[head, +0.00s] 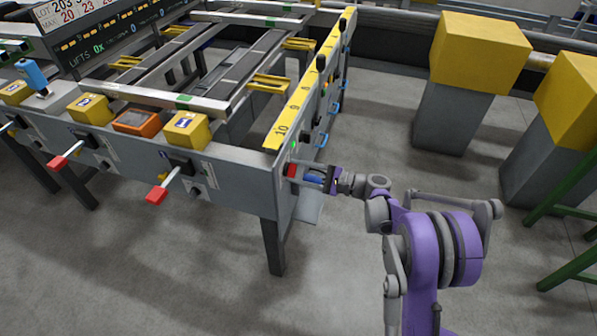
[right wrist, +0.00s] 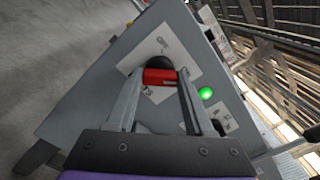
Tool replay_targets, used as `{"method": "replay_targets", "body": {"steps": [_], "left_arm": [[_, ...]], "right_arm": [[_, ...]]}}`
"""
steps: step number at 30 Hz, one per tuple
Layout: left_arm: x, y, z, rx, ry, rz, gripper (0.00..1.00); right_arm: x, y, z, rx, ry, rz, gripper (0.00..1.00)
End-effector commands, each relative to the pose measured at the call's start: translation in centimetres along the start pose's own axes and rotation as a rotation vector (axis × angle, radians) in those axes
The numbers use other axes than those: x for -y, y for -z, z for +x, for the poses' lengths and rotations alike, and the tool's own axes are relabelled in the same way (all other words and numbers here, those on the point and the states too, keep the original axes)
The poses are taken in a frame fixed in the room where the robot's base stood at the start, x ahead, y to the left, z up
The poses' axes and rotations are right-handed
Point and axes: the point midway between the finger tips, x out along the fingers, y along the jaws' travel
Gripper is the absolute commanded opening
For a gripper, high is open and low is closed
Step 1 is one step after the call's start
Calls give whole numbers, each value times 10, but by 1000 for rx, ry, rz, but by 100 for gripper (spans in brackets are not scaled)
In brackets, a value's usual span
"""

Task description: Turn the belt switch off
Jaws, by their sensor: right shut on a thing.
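The belt switch (right wrist: 160,76) has a red handle on a dark round base, set on a light plate on the table's grey end panel. It also shows as a small red piece in the head view (head: 292,170). My right gripper (right wrist: 157,85) has its two fingers on either side of the red handle and is shut on it. In the head view my right gripper (head: 308,175) reaches the end panel from the right. A green lamp (right wrist: 206,93) is lit beside the switch. My left gripper is not in view.
The runout table (head: 235,180) has red-tipped levers (head: 157,194) and yellow boxes (head: 186,130) along its front. A yellow numbered rail (head: 305,90) runs along its right side. Yellow-topped grey pedestals (head: 455,110) and a green frame (head: 570,210) stand at right. Open floor lies in front.

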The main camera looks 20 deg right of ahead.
Motion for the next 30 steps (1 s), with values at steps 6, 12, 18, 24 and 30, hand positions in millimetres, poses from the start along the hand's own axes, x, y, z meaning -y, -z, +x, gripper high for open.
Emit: {"method": "replay_targets", "body": {"steps": [6, 12, 18, 24, 30], "left_arm": [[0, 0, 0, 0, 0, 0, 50], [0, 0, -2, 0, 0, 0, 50], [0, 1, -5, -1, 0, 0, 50], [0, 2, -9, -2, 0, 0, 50], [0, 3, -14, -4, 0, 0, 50]], "right_arm": [[0, 0, 0, 0, 0, -4, 0], [0, 0, 0, 0, 0, -50, 0], [0, 0, 0, 0, 1, -169, 0], [1, 0, 0, 0, 1, -346, 0], [1, 0, 0, -1, 1, -537, 0]]}}
